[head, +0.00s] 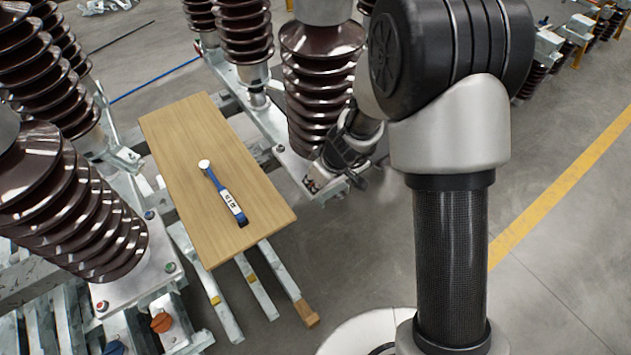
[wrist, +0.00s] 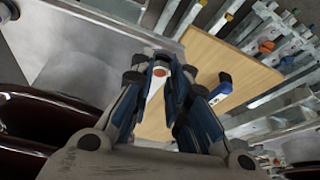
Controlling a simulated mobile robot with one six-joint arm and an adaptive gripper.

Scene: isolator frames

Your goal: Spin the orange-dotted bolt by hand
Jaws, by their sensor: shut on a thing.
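The orange-dotted bolt (wrist: 159,71) shows in the wrist view as a small orange-red dot between my fingertips. My gripper (wrist: 165,73) is shut on it, with one blue-grey finger on each side. In the head view my gripper (head: 325,172) reaches down at the metal base plate beside the foot of a brown ribbed insulator (head: 318,100). The fingers hide most of the bolt there.
More ribbed insulators (head: 70,205) stand on the left. An orange knob (head: 161,322) is at lower left. Open floor (head: 560,240) lies to the right.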

